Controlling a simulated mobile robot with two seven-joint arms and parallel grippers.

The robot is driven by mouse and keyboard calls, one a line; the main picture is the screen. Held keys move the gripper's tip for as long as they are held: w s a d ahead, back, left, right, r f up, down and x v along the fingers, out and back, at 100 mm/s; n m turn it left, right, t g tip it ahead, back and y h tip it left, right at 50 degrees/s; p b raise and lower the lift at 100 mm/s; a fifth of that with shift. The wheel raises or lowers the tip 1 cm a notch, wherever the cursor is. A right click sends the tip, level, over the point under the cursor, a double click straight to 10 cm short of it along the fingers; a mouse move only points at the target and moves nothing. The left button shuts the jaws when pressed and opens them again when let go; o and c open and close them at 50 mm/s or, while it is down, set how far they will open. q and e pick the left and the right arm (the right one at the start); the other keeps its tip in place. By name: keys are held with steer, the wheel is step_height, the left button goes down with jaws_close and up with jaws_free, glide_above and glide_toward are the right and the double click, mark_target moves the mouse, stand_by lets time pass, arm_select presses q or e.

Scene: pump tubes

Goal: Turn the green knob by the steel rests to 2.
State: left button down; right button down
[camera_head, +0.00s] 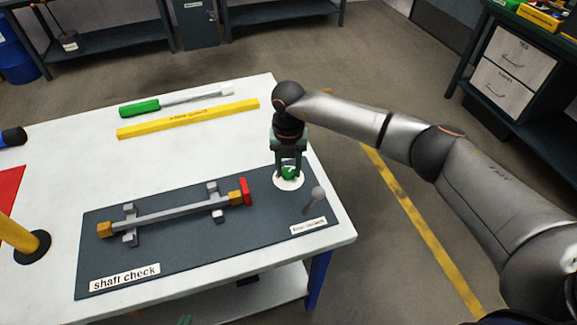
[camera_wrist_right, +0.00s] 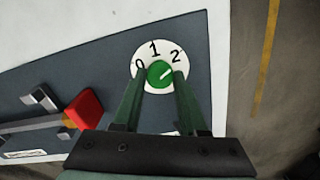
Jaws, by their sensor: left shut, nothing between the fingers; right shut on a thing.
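The green knob (camera_wrist_right: 159,73) sits on a round white dial (camera_wrist_right: 137,66) marked 0, 1 and 2. In the right wrist view its white pointer line slants up and right, toward the 2. My right gripper (camera_wrist_right: 162,78) is shut on the knob from above, one finger on each side. In the head view the knob (camera_head: 289,172) shows below my right gripper (camera_head: 288,174). The steel rests (camera_head: 129,225) hold a shaft on the dark board, left of the dial. Green fingertips of my left gripper (camera_head: 185,320) barely show at the bottom edge, shut and empty.
A grey lever (camera_head: 315,198) stands on the board (camera_head: 170,265) close to the dial. A red block (camera_head: 246,192) is at the shaft's right end. A yellow bar (camera_head: 188,118) and a green-handled tool (camera_head: 140,108) lie behind on the white table.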

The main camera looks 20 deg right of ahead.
mark_target(288, 172)
stand_by(0.3)
steer(key=shift+c, duration=2.2)
jaws_free()
steer(key=shift+r, duration=0.1)
step_height(288, 172, up, 12)
steer(key=shift+r+b, duration=0.2)
steer(key=shift+b, duration=0.25)
